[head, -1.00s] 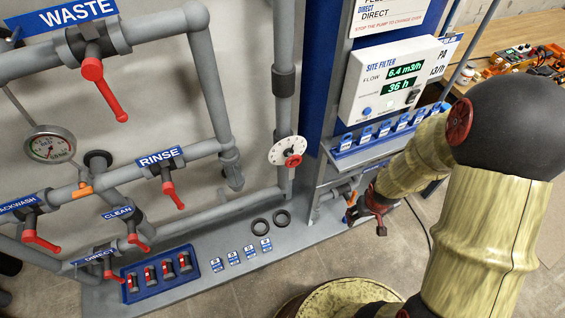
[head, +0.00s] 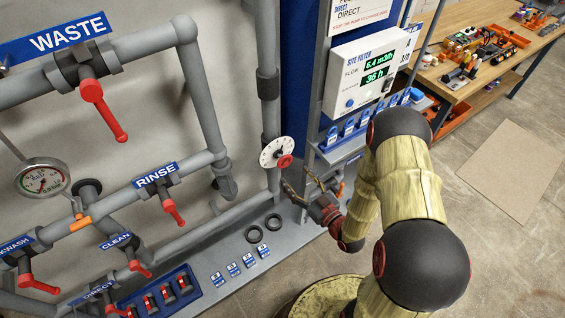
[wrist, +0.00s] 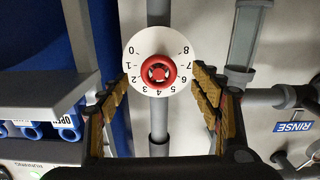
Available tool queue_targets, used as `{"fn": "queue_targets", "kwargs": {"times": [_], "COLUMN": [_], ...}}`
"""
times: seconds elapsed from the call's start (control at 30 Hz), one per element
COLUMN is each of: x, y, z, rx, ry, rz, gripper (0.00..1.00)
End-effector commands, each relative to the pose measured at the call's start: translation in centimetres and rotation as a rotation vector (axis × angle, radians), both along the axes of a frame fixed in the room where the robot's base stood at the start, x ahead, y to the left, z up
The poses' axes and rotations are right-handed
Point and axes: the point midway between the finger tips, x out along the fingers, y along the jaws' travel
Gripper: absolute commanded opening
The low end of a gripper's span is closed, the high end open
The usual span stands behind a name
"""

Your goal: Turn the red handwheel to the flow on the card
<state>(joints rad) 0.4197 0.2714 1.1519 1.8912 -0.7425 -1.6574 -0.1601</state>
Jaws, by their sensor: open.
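The red handwheel (head: 285,161) sits on a round white dial (head: 270,152) on the vertical grey pipe. In the wrist view the handwheel (wrist: 158,72) is centred on the dial (wrist: 132,55), whose numbers 0 to 8 appear upside down. My gripper (head: 304,186) is open and empty, just right of and below the handwheel in the head view. In the wrist view the fingers of my gripper (wrist: 160,100) spread on either side of the handwheel, apart from it. No flow card can be read; a white sign (head: 360,12) is cut off at the top.
The site filter panel (head: 368,75) shows a flow of 6.4 m3/h and 36 h. Blue padlocks (head: 348,127) line a shelf below it. Pipes with red levers, such as the rinse lever (head: 173,211), stand left. A wooden bench (head: 480,65) is at right.

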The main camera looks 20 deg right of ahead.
Motion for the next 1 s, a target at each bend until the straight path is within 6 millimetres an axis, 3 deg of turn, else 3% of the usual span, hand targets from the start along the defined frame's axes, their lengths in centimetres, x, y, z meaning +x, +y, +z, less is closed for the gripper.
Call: {"fn": "queue_targets", "kwargs": {"times": [0.1, 0.23, 0.63, 1.0], "x": [0.3, 1.3, 6.6, 7.5], "y": [0.0, 0.4, 2.1, 2.3], "z": [1.1, 1.1, 1.1, 1.1], "rx": [0.006, 0.002, 0.003, 0.003], "ry": [-0.041, -0.046, -0.044, -0.041], "rz": [-0.004, -0.002, -0.003, -0.006], "gripper": [0.64, 0.64, 0.64, 0.64]}}
